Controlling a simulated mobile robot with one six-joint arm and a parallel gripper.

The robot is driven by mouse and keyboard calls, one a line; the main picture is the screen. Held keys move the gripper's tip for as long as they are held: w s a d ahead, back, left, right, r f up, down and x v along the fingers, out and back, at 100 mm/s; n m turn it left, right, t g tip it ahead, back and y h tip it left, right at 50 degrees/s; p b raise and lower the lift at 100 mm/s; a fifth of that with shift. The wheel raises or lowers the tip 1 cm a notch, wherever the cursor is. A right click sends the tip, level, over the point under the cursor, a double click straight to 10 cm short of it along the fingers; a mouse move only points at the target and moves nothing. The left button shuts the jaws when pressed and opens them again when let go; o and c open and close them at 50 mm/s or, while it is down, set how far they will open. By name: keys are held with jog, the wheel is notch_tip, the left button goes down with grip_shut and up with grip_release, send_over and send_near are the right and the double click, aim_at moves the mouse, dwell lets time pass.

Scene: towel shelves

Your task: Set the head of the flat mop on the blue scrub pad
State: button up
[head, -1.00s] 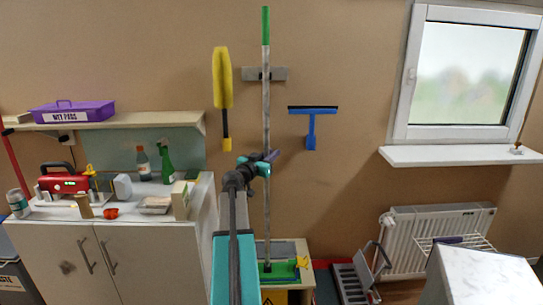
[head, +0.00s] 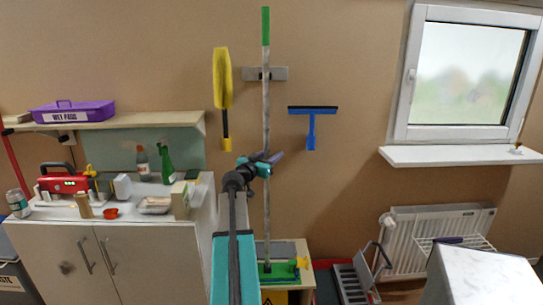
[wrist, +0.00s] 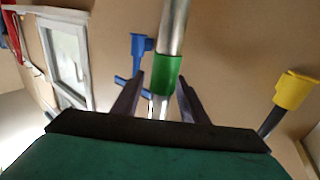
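The flat mop stands upright against the wall, with a grey handle (head: 266,115), a green top grip and a green flat head (head: 278,272) low down on a small cabinet. My gripper (head: 262,164) is at the middle of the handle. In the wrist view the handle (wrist: 174,25) with a green collar runs between the two dark fingers of my gripper (wrist: 160,92). The right finger looks close to the handle; a gap shows on the left. The blue scrub pad cannot be made out.
A grey wall holder (head: 280,74) is behind the upper handle. A yellow duster (head: 222,78) hangs left and a blue squeegee (head: 311,125) right. A cluttered counter (head: 120,232) stands left. A grey caddy (head: 353,282), radiator (head: 440,218) and pale worktop (head: 485,270) are right.

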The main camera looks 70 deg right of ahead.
jog(key=w+a+b, duration=0.2)
jog(key=a, duration=1.1)
jog(key=shift+w+a+b, duration=0.25)
jog(key=shift+w+b, duration=0.05)
jog(key=shift+b, duration=0.1)
jog(key=shift+f, duration=0.1)
